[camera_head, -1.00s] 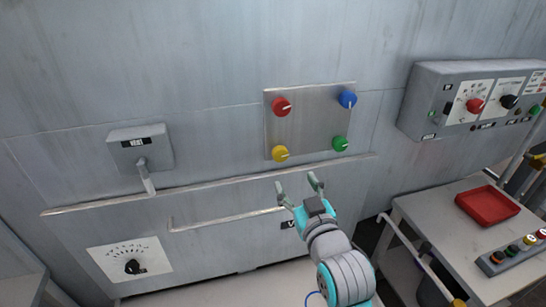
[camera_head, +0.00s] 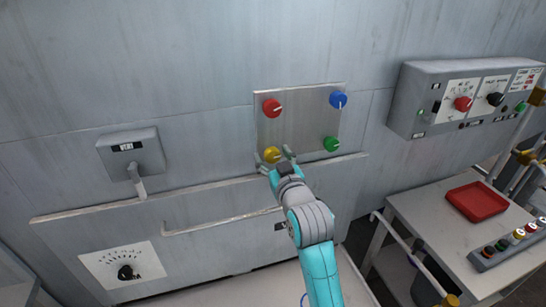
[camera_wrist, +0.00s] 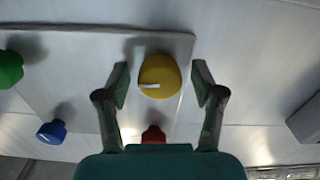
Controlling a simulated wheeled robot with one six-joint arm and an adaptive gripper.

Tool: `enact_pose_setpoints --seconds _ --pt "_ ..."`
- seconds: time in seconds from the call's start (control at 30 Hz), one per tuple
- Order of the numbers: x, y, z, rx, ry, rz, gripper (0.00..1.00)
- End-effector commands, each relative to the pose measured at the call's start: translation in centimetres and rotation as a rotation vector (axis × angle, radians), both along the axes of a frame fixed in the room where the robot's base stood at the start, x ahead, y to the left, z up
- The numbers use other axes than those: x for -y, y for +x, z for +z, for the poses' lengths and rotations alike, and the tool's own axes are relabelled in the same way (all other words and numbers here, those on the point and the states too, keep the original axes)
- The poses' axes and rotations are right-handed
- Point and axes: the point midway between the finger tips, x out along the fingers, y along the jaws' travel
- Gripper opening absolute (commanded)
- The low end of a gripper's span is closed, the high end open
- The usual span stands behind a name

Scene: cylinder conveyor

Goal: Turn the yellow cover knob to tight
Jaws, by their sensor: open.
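The yellow cover knob (camera_head: 271,154) is at the lower left corner of a metal plate (camera_head: 300,118) on the grey wall. In the wrist view the yellow knob (camera_wrist: 159,76) lies between my two open fingers, with a gap on each side. Its white pointer line points to the left in that view. My gripper (camera_head: 275,158) is open and in front of the knob, partly covering it in the head view. It also shows in the wrist view (camera_wrist: 161,88). I cannot tell how far the fingertips reach along the knob.
The plate also carries a red knob (camera_head: 271,108), a blue knob (camera_head: 338,99) and a green knob (camera_head: 331,144). A long handrail (camera_head: 200,191) runs below the plate. A lever box (camera_head: 132,153) is to the left, a control box (camera_head: 455,97) to the right.

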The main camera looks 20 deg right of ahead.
Motion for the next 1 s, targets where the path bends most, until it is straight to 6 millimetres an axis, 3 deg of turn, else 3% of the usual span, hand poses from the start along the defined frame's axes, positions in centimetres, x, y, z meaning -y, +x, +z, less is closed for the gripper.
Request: enact_pose_setpoints --seconds 0.27,0.5,1.0 --pt "0.00 0.08 0.02 0.000 0.000 0.000 0.65" --pt "0.00 0.07 0.01 0.000 0.000 0.000 0.07" --pt "0.00 0.06 0.00 0.000 0.118 0.000 0.07"
